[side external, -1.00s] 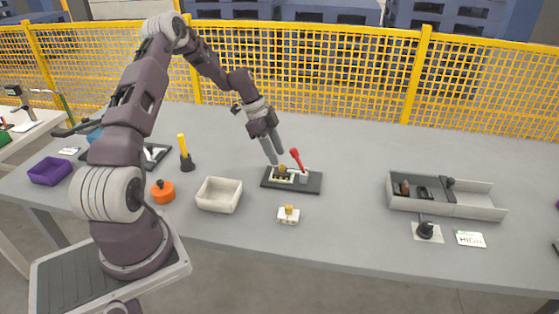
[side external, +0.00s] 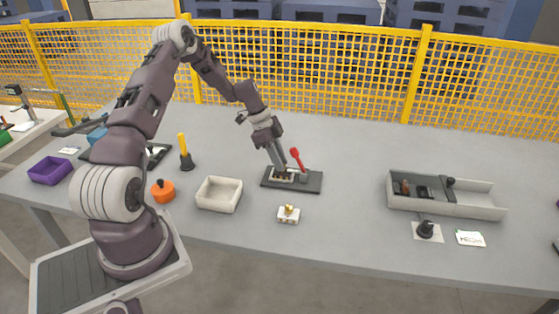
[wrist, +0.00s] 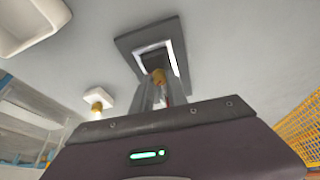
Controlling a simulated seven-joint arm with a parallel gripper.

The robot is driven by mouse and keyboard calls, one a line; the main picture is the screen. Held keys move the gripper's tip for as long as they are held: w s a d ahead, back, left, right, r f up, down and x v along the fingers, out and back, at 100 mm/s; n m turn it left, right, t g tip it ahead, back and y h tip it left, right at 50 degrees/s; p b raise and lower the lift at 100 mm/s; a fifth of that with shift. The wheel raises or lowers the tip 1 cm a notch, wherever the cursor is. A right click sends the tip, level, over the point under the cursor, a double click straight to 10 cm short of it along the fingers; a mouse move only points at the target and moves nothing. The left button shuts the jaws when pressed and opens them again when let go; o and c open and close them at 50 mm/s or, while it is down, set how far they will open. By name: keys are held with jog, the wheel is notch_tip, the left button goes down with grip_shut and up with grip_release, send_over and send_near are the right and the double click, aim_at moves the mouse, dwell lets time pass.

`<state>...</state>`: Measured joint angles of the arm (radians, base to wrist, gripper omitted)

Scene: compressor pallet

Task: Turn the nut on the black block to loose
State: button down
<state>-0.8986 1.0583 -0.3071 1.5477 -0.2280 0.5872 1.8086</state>
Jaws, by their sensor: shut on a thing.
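The black block is a flat dark base (side external: 314,184) on the table, and it also shows in the wrist view (wrist: 127,44). It carries a pale frame and a clamp with a red handle (side external: 296,155). My gripper (side external: 282,168) points down at the pale frame with its fingers close together.
A small white block with a brass nut (side external: 288,214) stands in front. A cream bin (side external: 219,195), an orange knob (side external: 162,191) and a yellow-handled tool (side external: 184,152) are to the left. A grey divided tray (side external: 455,210) is at right. The table between is clear.

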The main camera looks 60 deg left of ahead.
jog(key=n, duration=0.2)
jog(key=n+t+y, duration=0.1)
jog(key=shift+s+d+n, duration=0.15)
jog(key=shift+n, duration=0.25)
jog(key=n+y, duration=0.1)
jog(key=n, duration=0.2)
jog(key=shift+d+n+y, duration=0.15)
jog(key=shift+n+y, duration=0.15)
jog(key=n+y, duration=0.1)
jog(key=n, duration=0.2)
jog(key=n+y, duration=0.1)
jog(key=n, duration=0.2)
jog(key=shift+d, duration=0.2)
jog(key=shift+n+y, duration=0.3)
jog(key=c, duration=1.3)
grip_release()
jog(key=v, duration=0.7)
jog(key=shift+s, duration=0.1)
